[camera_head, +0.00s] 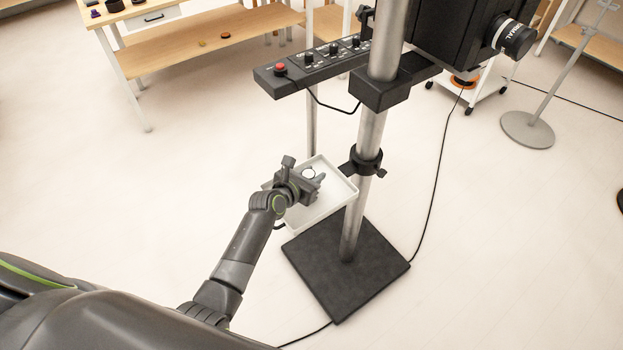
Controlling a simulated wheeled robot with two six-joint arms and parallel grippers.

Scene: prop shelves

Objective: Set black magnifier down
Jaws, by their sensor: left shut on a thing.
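My left gripper (316,182) is over a small white tray (340,203), which sits beside a metal pole. The gripper is shut on the black magnifier (308,173), whose small round rim shows at the fingers. The rest of the magnifier is hidden by the gripper. I cannot tell whether the magnifier touches the tray floor. My right gripper is out of view.
The pole (372,140) rises from a black square base (338,285) and carries a black control panel (318,66) and a large black device (455,35). A wooden shelf table (190,48) stands at the back left. The floor at left is clear.

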